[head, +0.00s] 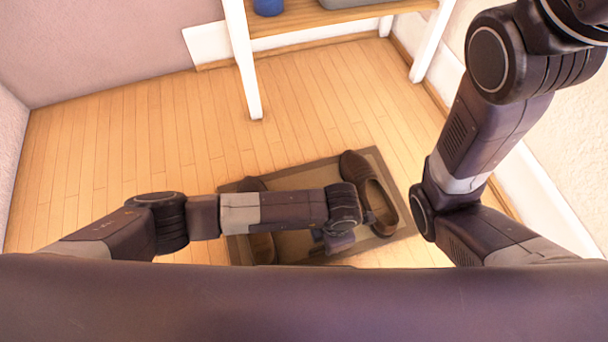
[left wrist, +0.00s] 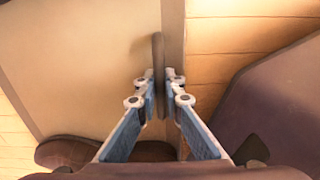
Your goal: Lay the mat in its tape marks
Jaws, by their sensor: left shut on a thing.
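The mat (head: 290,245) lies on the wooden floor, brown with a darker border. It also fills the left of the left wrist view (left wrist: 85,60). My left gripper (head: 333,243) is low over its near part, mostly hidden under my arm in the head view. In the left wrist view its fingers (left wrist: 160,85) are closed on a thin, dark, upright grip piece (left wrist: 158,52) beside the mat's border. I cannot tell how that piece is joined to the mat. I see no tape marks. My right gripper is out of view.
A brown shoe (head: 378,207) stands on the mat's right side. Another (head: 262,249) is on its left, partly hidden by my left arm. A white-legged shelf (head: 300,18) stands at the back. The floor left and behind the mat is clear.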

